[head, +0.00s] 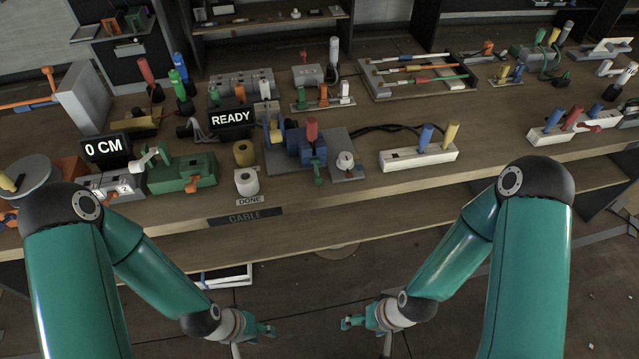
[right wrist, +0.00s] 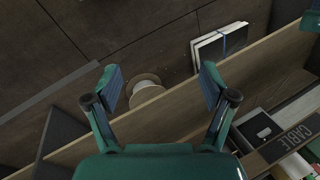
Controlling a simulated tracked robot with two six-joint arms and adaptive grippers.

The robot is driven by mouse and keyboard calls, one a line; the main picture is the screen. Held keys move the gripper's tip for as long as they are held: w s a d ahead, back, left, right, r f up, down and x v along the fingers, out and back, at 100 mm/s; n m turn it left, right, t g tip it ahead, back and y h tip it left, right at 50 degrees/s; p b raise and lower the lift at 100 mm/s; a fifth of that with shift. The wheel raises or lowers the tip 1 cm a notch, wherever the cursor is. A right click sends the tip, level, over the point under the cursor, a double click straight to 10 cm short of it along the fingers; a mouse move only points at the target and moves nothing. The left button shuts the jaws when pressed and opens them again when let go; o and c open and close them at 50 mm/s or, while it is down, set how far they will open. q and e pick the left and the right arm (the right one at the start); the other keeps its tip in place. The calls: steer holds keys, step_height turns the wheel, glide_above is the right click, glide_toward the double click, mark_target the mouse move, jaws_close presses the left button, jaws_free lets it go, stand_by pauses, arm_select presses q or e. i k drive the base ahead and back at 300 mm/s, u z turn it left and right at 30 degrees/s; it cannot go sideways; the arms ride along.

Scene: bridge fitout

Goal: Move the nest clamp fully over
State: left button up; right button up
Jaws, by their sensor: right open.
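On the bench a green fixture (head: 182,174) carries a white lever (head: 150,157) and an orange catch (head: 191,184). A blue press-like device with a red handle (head: 311,131) stands right of it. I cannot tell for sure which part is the nest clamp. My left gripper (head: 268,331) hangs low in front of the bench, apart from everything on it; its jaw opening is unclear. My right gripper (head: 348,322) is also low in front of the bench. The right wrist view shows it open and empty (right wrist: 160,86).
A "0 CM" display (head: 106,149) and a "READY" display (head: 232,118) stand on the bench. A white block with blue and yellow levers (head: 418,157) is further right. The bench's front edge is between my grippers and these fixtures.

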mark_target(318, 181)
steer(key=u, duration=0.05)
steer(key=k, duration=1.1)
steer(key=z, duration=0.65)
steer(key=i, duration=1.4)
steer(key=u, duration=0.7)
